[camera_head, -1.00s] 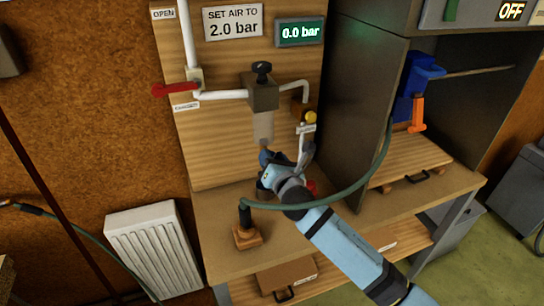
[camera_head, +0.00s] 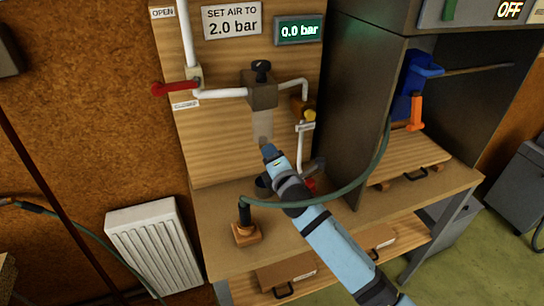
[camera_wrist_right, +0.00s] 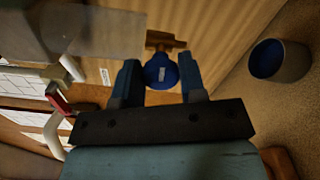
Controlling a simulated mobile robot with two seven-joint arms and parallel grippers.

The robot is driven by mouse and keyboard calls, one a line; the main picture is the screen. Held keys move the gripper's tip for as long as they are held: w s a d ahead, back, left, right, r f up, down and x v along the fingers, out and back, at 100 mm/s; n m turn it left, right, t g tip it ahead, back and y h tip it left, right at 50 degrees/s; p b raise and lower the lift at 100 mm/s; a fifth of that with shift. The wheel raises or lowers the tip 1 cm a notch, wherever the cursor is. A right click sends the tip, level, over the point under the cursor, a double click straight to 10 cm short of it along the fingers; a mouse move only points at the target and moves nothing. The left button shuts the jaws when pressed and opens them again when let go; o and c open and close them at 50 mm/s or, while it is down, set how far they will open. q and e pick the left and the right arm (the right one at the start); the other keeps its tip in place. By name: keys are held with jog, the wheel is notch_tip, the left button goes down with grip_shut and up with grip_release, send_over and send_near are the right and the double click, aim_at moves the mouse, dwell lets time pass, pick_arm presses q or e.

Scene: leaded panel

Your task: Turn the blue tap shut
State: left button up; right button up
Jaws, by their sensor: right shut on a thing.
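The blue tap (camera_wrist_right: 162,72) is a round knob with a small pale label on a brass-coloured fitting against the wooden board. In the right wrist view it sits between the two fingers of my right gripper (camera_wrist_right: 161,80), which is shut on it. In the head view my right gripper (camera_head: 269,153) is at the board below the grey block and clear bowl, and it hides the tap there. My left gripper is not in view.
A red lever (camera_head: 174,88) sits on white pipe at the left of the board. A gauge (camera_head: 299,30) reads 0.0 bar. A cup (camera_wrist_right: 280,62) with blue inside stands near the tap. A radiator (camera_head: 155,247) is at left.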

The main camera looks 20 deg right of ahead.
dwell(0.4)
jog(key=o, duration=0.9)
jog(key=s+b, duration=0.2)
jog(key=s, duration=1.2)
jog(key=shift+d, duration=0.3)
jog(key=shift+m, duration=0.3)
